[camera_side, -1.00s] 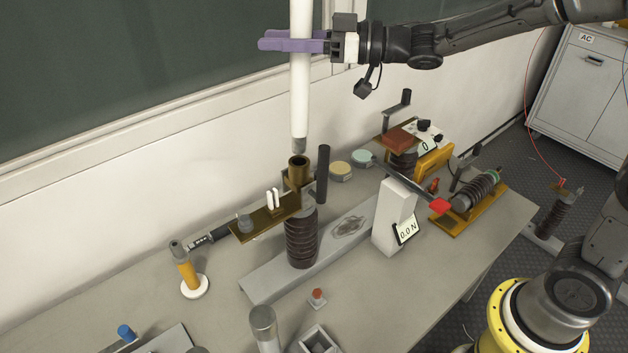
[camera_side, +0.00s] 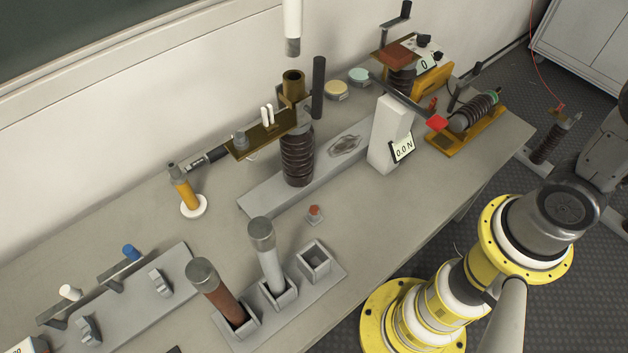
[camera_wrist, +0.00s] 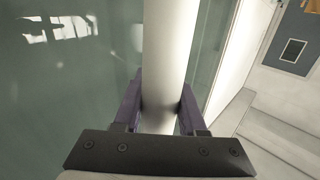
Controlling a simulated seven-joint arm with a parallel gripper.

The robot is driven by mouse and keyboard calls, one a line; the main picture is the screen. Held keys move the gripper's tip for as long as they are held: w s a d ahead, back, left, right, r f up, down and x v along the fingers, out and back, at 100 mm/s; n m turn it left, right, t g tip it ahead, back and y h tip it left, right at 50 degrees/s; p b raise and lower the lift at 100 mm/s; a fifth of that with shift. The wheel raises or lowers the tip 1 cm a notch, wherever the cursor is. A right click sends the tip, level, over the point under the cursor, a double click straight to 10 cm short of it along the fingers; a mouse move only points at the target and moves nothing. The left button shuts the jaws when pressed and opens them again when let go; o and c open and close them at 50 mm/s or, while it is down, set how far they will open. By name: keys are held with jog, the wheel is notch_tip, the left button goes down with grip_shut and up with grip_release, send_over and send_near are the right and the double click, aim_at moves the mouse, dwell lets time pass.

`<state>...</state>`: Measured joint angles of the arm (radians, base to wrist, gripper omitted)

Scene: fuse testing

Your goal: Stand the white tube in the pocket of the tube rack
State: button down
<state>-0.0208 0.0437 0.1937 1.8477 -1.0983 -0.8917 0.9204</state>
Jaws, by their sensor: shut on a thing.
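My gripper (camera_wrist: 158,106) has its purple fingers shut around a long white tube (camera_wrist: 172,45) in the wrist view. In the side view only the lower end of this tube (camera_side: 292,18) shows, with its grey metal cap, hanging upright a little above a brass socket (camera_side: 293,88) and apart from it. My gripper is out of the side view. The grey tube rack (camera_side: 335,277) lies on the bench at lower middle. Its right pocket (camera_side: 314,258) is empty. A brown tube (camera_side: 217,296) and a pale grey tube (camera_side: 270,262) stand in its other pockets.
A ribbed insulator (camera_side: 297,155) carries the brass socket, with a black rod (camera_side: 318,88) close at its right. A white post with a force display (camera_side: 390,135) stands further right. A small red-topped piece (camera_side: 314,213) lies between the insulator's base and the rack.

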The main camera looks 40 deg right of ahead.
notch_tip(320, 180, up, 4)
jog(key=s+a+n+g+y, duration=0.2)
jog(key=s+a+n+g, duration=0.4)
jog(key=s, duration=0.5)
jog(key=s+a+n+g+y, duration=0.3)
jog(key=s+a+g, duration=0.4)
jog(key=s, duration=0.5)
notch_tip(320, 180, down, 44)
jog(key=a, duration=0.1)
jog(key=shift+s+a+f, duration=0.1)
jog(key=shift+f, duration=0.05)
jog(key=c, duration=0.9)
grip_release()
jog(key=o, duration=0.4)
